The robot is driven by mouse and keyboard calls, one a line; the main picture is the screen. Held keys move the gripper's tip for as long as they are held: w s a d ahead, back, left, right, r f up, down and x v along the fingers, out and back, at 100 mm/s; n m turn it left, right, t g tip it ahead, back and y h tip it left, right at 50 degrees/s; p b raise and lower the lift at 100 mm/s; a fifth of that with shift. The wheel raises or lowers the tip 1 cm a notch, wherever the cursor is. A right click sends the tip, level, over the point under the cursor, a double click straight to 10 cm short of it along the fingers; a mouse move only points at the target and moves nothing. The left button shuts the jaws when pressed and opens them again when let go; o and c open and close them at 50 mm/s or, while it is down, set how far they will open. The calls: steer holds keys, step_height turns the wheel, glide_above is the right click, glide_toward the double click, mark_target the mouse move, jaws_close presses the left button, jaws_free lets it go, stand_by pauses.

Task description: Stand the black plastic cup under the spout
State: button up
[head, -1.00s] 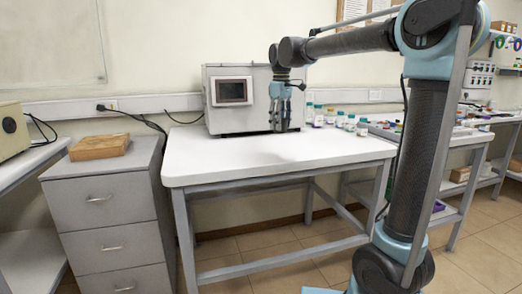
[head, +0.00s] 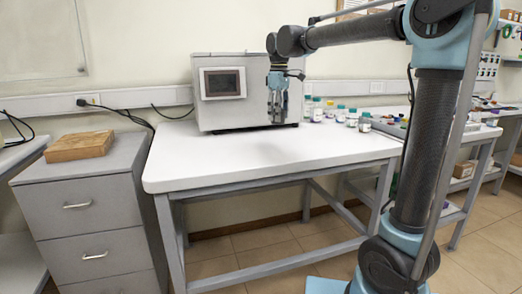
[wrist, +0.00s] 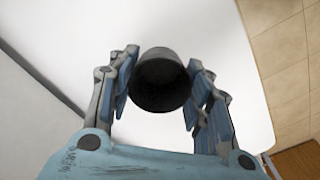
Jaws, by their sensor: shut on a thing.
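The black plastic cup (wrist: 160,82) is between the two blue-padded fingers of my gripper (wrist: 163,62) in the wrist view, with its dark round opening facing the camera. My gripper is shut on the cup. In the head view my gripper (head: 277,106) points down in front of the right part of a grey box-shaped machine (head: 232,115) with a small dark screen (head: 223,84). The cup is hard to make out there among the dark fingers. I cannot make out a spout; the gripper covers part of the machine's front.
The machine stands at the back of a white table (head: 240,158), whose front and middle are clear. Several small capped bottles (head: 340,114) stand right of my gripper. A grey drawer cabinet (head: 85,210) with a brown box (head: 80,145) on it stands left of the table.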

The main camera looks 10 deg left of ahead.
steer(key=shift+s+a+f+n, duration=0.2)
steer(key=shift+a+f+n, duration=0.6)
steer(key=shift+f, duration=0.9)
steer(key=shift+s+a+f+n, duration=0.25)
steer(key=shift+a+f+n, duration=0.45)
steer(key=shift+f, duration=1)
steer(key=shift+s+a+f+n, duration=0.2)
steer(key=shift+a+f+n, duration=0.35)
steer(key=shift+f+n, duration=0.8)
steer(key=shift+f+m, duration=0.35)
steer(key=shift+f, duration=0.1)
steer(key=o, duration=0.9)
steer(key=shift+o, duration=0.2)
steer(key=shift+r, duration=0.15)
